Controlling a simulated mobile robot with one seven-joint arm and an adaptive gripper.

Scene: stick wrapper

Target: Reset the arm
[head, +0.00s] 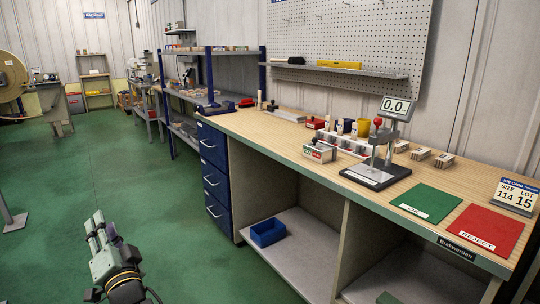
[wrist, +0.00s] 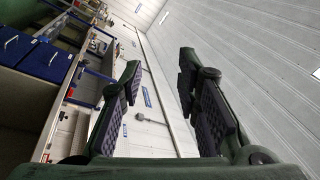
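My gripper (head: 101,236) shows at the lower left of the head view, raised over the green floor and well clear of the workbench (head: 277,130). In the wrist view my gripper (wrist: 160,95) has its two dark padded fingers wide apart. Nothing is between them. Behind the fingers the wrist view shows the white panelled wall, with the blue drawers (wrist: 52,62) at the left, seen tilted.
The bench carries a gauge stand (head: 378,165) with a display, a green mat (head: 426,202), a red mat (head: 487,229) and several small parts. A blue bin (head: 267,232) sits on its lower shelf. Open green floor (head: 120,180) lies left of the bench.

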